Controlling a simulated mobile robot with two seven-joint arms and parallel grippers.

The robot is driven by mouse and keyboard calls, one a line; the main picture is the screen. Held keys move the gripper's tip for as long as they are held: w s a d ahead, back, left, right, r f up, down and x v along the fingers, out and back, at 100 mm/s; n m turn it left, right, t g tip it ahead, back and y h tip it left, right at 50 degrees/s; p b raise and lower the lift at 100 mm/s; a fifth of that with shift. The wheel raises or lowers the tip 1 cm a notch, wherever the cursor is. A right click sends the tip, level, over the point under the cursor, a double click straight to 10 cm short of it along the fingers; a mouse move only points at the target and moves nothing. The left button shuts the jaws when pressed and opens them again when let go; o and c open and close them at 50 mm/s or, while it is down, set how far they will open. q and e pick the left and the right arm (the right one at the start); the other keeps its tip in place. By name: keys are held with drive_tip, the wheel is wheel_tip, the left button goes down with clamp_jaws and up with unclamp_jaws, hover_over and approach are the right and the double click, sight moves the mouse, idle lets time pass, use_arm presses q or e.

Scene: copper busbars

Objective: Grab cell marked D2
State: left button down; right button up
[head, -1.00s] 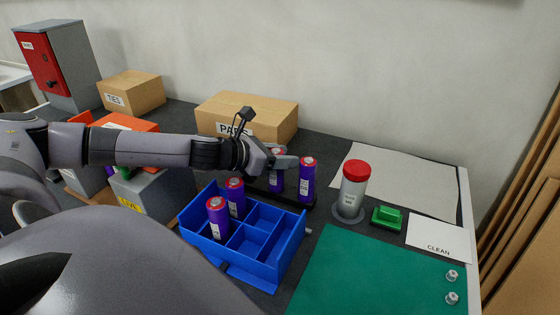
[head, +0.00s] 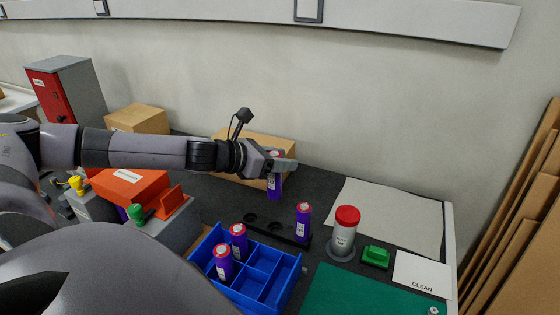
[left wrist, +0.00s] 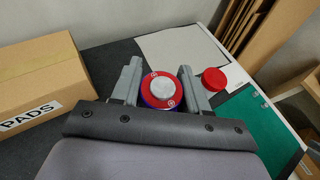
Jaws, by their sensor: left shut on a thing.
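My left gripper (head: 280,164) is shut on a purple cell (head: 274,186) with a red top and holds it upright, raised above the black rack (head: 268,227). In the left wrist view the cell's round red-and-grey top (left wrist: 163,88) sits between the two fingers. Its label is too small to read for certain. Another purple cell (head: 303,222) stands in the right end of the rack. Two more cells, one at the back (head: 238,242) and one in front (head: 222,264), stand in the left compartments of the blue box (head: 280,263). My right gripper is not in view.
A PADS carton (left wrist: 40,85) stands behind the held cell. A red-capped container (head: 345,228), a green block (head: 376,256) and a CLEAN card (head: 422,273) lie to the right. An orange-topped grey unit (head: 130,188) stands left. The blue box's right compartments look empty.

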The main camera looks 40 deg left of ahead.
use_arm(q)
wheel_tip(320, 180, up, 5)
drive_tip(key=p, duration=0.3)
drive_tip(key=shift+r, duration=0.2)
drive_tip(key=shift+f, duration=0.1)
drive_tip(key=shift+r, duration=0.95)
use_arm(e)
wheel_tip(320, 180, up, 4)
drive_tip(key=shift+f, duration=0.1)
use_arm(q)
drive_tip(key=shift+d, duration=0.15)
